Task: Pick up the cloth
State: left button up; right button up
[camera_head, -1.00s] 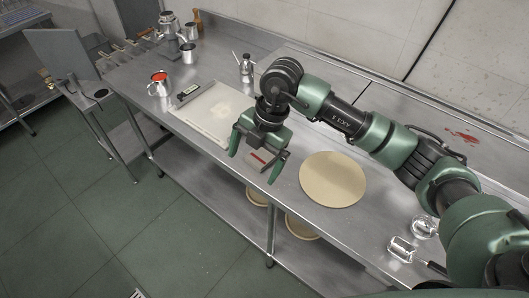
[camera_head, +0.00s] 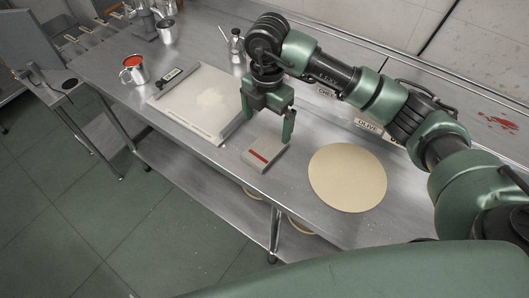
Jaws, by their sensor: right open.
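The cloth (camera_head: 262,154) is a folded grey-beige square with a red stripe. It lies on the steel counter between the white tray and the round board. My right gripper (camera_head: 267,129) is open, with its fingers pointing down, just above and behind the cloth. The fingers are spread, one toward each side of the cloth, and nothing is between them. Whether the fingertips touch the counter cannot be told. My left gripper is not in view.
A shallow tray (camera_head: 160,103) with white flour lies left of the cloth. A round tan board (camera_head: 346,204) lies to the right. A steel cup with red sauce (camera_head: 132,76) stands at the far left, and an oil can (camera_head: 235,52) stands behind. A steel counter (camera_head: 245,205) holds them.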

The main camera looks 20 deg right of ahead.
aim_at(266, 147)
jog(key=f, duration=0.1)
jog(key=f+b, duration=0.1)
jog(key=shift+w+f, duration=0.25)
jog(key=shift+f, duration=0.05)
jog(key=shift+s+f, duration=0.1)
jog(key=shift+f, duration=0.75)
notch_tip(266, 147, down, 5)
jog(key=p, duration=0.2)
jog(key=shift+r+p, duration=0.15)
jog(key=shift+p, duration=0.15)
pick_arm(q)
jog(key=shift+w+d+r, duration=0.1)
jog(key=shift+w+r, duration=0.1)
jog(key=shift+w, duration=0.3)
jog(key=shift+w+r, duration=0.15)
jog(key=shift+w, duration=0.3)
pick_arm(e)
jog(key=shift+f, duration=0.6)
jog(key=c, duration=1.5)
jog(key=shift+o, duration=0.2)
jog(key=shift+r, duration=0.15)
